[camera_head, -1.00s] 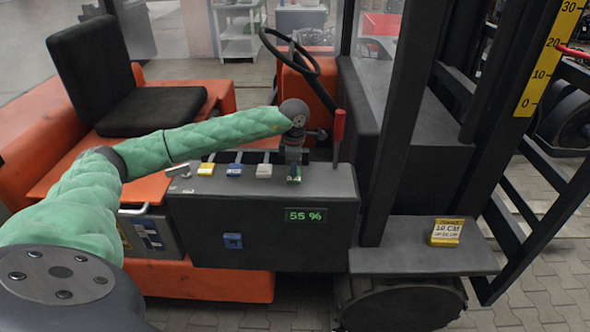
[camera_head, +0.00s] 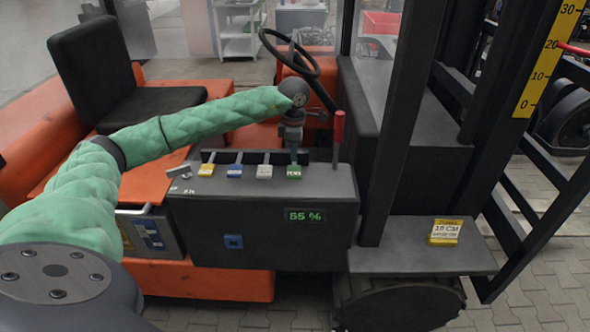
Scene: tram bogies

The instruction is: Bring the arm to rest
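My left arm, in a green padded sleeve, reaches in from the left of the head view. Its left gripper (camera_head: 292,139) points down over the control box (camera_head: 262,215), just above the green-marked lever (camera_head: 294,171). The fingers are small and dark, and I cannot tell whether they are open or touch the lever. Yellow (camera_head: 206,169), blue (camera_head: 234,170) and white (camera_head: 264,171) levers stand in a row to the left. My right gripper is not in view.
A red lever (camera_head: 338,128) stands at the box's right end. The steering wheel (camera_head: 290,52) and black seat (camera_head: 135,85) are behind. The dark mast posts (camera_head: 402,120) rise on the right. The display (camera_head: 305,216) reads 55 %.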

